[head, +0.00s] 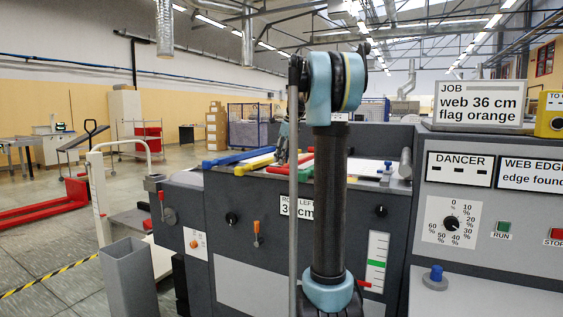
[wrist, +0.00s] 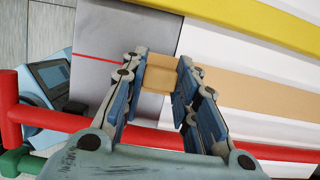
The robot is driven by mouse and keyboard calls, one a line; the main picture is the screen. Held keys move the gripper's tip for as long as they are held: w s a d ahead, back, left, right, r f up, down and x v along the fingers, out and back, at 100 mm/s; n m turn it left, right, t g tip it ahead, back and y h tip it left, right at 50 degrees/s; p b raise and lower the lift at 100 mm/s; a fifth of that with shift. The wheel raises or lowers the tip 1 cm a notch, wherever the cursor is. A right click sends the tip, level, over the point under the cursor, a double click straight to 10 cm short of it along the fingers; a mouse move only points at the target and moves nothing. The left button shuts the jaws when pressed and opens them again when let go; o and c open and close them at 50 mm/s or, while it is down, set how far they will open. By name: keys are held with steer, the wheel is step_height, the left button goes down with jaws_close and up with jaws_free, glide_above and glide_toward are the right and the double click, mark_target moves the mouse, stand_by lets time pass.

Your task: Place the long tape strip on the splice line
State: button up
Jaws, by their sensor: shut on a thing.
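My gripper (wrist: 162,60) is shut on a tan piece (wrist: 158,77), which I take to be the long tape strip, just over the machine bed. A tan band (wrist: 265,88) runs right from behind the right finger across white web. I cannot tell whether it is one piece with the held part, or whether the held part touches the surface. A thin red line (wrist: 100,58), apparently the splice line, crosses the grey plate (wrist: 125,28) left of the fingers and runs towards the held piece. In the head view my arm hides most of the gripper.
A yellow bar (wrist: 240,22) lies beyond the fingers and a red bar (wrist: 70,122) crosses below them in the wrist view. A blue bar (head: 235,158) lies on the bed's left side. The JOB sign (head: 480,103) stands on the right console.

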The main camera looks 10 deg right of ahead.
steer(key=shift+f, duration=0.45)
steer(key=o, duration=1)
steer(key=shift+c, duration=0.2)
steer(key=shift+r, duration=0.1)
steer(key=v, duration=1.2)
